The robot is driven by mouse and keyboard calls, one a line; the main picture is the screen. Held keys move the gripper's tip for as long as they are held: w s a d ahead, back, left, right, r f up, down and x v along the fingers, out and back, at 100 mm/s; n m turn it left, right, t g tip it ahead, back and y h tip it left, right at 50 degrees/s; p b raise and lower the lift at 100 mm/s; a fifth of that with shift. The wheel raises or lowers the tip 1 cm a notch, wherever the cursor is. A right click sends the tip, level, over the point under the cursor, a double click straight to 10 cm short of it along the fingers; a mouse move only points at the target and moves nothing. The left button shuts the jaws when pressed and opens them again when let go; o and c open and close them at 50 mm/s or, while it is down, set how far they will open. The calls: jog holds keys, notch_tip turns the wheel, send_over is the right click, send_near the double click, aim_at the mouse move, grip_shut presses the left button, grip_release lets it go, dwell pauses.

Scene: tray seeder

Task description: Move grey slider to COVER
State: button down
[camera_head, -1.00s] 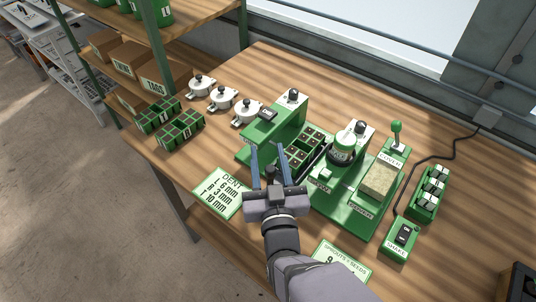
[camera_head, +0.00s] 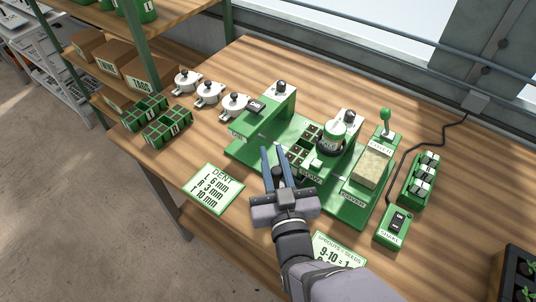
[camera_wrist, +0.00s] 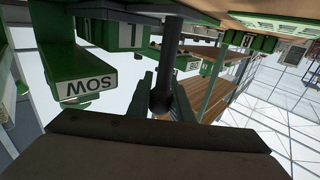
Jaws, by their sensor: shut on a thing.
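The grey slider's dark grey handle (camera_wrist: 172,50) stands between my fingers in the wrist view. My gripper (camera_wrist: 168,95) is shut on it. In the head view my gripper (camera_head: 273,150) is at the front edge of the green seeder base (camera_head: 235,148), left of the SOW station; the handle cannot be made out there. The slider's tray of dark cells (camera_head: 310,134) lies beside my fingers, partly hidden by the stations. The COVER station (camera_head: 371,168), with a tan block, is farther right. The SOW label (camera_wrist: 88,88) shows upside down in the wrist view.
A SHAKE switch box (camera_head: 393,228) and a green rack (camera_head: 420,180) stand right.

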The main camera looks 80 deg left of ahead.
aim_at(277, 178)
jog(key=c, duration=1.6)
grip_release()
jog(key=shift+d+b, duration=0.85)
jog(key=shift+d, duration=2.8)
